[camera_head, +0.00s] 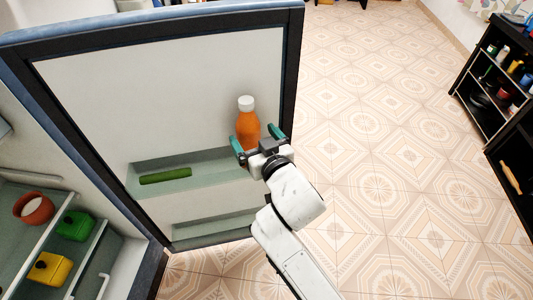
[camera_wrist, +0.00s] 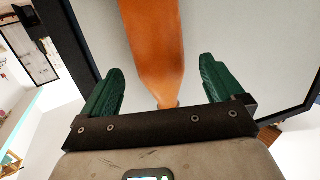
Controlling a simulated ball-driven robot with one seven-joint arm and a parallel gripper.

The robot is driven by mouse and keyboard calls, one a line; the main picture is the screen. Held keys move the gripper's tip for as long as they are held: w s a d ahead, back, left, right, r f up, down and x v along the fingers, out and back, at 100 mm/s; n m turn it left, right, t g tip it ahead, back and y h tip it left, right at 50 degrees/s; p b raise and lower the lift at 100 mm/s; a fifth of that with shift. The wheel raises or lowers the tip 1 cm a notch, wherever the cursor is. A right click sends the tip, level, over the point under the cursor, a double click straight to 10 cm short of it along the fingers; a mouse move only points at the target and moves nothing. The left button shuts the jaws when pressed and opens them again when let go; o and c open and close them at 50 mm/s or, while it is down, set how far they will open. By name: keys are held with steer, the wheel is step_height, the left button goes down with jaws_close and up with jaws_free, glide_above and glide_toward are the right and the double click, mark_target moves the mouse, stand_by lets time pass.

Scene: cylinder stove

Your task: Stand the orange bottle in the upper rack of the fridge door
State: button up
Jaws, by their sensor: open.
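The orange bottle (camera_head: 247,125) with a white cap is upright in the head view, against the inner face of the open fridge door. It is at the right end of the upper rack (camera_head: 208,163); my gripper hides its base, so I cannot tell whether it rests on the rack floor. My gripper (camera_head: 257,136) is open, with its green fingers on either side of the bottle. In the wrist view, the orange bottle (camera_wrist: 153,40) lies between the spread fingers of my gripper (camera_wrist: 160,68), with a visible gap on each side.
A green cucumber-like item (camera_head: 165,176) lies in the upper rack, left of the bottle. A lower door rack (camera_head: 215,230) looks empty. Inside the fridge at left are a reddish pot (camera_head: 34,208), a green container (camera_head: 75,226) and a yellow container (camera_head: 49,269).

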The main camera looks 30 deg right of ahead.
steer(key=s+r+b, duration=0.1)
steer(key=s, duration=0.6)
steer(key=shift+s+a, duration=0.3)
steer(key=shift+s, duration=0.1)
steer(key=shift+r, duration=0.1)
steer(key=s+d+f+g+h, duration=0.1)
steer(key=s+d+f+g, duration=0.35)
steer(key=f, duration=0.25)
steer(key=s+d+f+g, duration=0.3)
steer(key=s+f+g, duration=0.1)
steer(key=s+f, duration=0.25)
steer(key=s+f+g+y, duration=0.1)
steer(key=s+f+g, duration=0.2)
steer(key=s, duration=0.4)
steer(key=s+f+g+y, duration=0.1)
steer(key=s+f+g, duration=0.2)
steer(key=s, duration=0.5)
steer(key=shift+a+f+g, duration=0.15)
steer(key=shift+f+g, duration=0.2)
steer(key=shift+f, duration=0.5)
steer(key=shift+a+n, duration=0.1)
steer(key=shift+n, duration=0.2)
